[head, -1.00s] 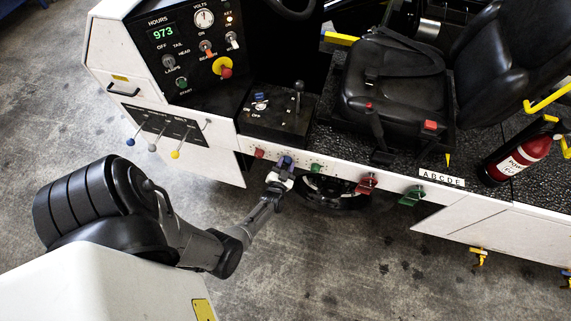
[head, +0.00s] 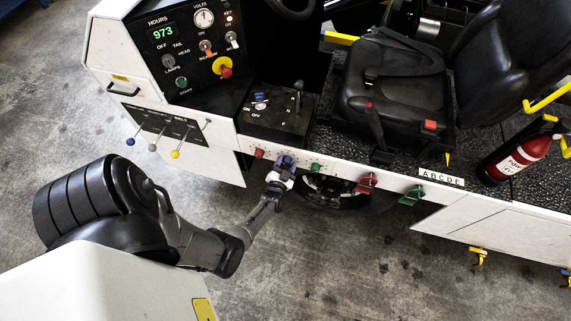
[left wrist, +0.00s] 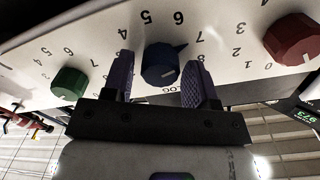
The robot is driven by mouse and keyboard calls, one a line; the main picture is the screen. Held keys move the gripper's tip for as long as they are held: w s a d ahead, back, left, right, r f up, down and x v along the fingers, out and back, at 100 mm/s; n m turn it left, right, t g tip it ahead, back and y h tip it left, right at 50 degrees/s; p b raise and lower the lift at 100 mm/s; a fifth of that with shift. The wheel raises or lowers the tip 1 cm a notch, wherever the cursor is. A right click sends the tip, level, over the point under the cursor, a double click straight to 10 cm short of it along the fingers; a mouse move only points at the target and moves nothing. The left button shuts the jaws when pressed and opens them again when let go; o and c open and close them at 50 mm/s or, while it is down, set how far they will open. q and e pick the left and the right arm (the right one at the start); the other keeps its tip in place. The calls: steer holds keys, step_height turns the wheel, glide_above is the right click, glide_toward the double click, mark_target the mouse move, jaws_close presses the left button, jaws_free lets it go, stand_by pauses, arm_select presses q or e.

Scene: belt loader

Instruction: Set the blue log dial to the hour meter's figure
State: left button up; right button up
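The blue log dial (left wrist: 162,66) sits on the white panel strip between a red dial (left wrist: 292,38) and a green dial (left wrist: 68,84). The scale numbers appear upside down in the left wrist view. My left gripper (left wrist: 160,80) has one finger on each side of the blue dial. A gap shows at the left finger; contact at the right one is unclear. In the head view, my left gripper (head: 281,172) largely covers the dial. My right gripper is out of view.
Red (head: 366,183) and green (head: 412,195) handles stick out right of the dials. Three levers (head: 153,147) stand out at the left. A joystick box (head: 280,115) is above the strip. Open floor lies in front.

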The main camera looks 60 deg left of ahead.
arm_select(q)
steer(key=shift+o, duration=0.7)
steer(key=shift+s+d, duration=0.15)
steer(key=p+v, duration=0.3)
steer(key=v, duration=0.8)
steer(key=shift+s+d, duration=0.2)
